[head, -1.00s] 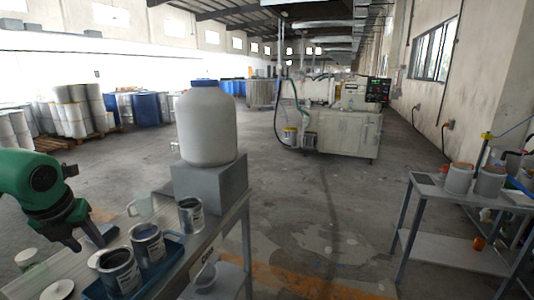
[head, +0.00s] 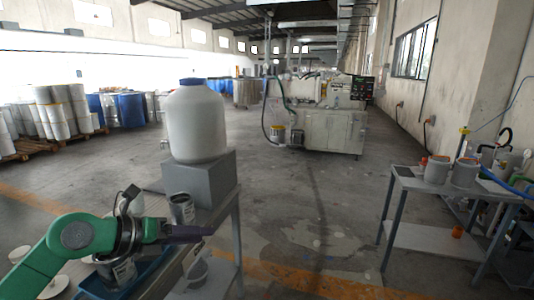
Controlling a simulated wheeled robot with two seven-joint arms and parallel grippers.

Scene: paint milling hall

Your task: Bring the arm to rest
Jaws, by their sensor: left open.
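My left arm, green, comes in from the left, low over the near table (head: 222,214). My left gripper (head: 208,234) is dark and points right, near the table's right edge. It is open, and I see nothing held in it. The arm and wrist hide part of the blue tray (head: 158,270) and the tins in it. One grey tin (head: 181,208) stands just behind the gripper; I cannot tell whether they touch. My right gripper is not in view.
A large white jar with a blue lid (head: 196,122) stands on a grey block (head: 200,178) behind the gripper. A second table (head: 430,238) with two pots (head: 464,172) stands at the right. The floor between the tables is clear.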

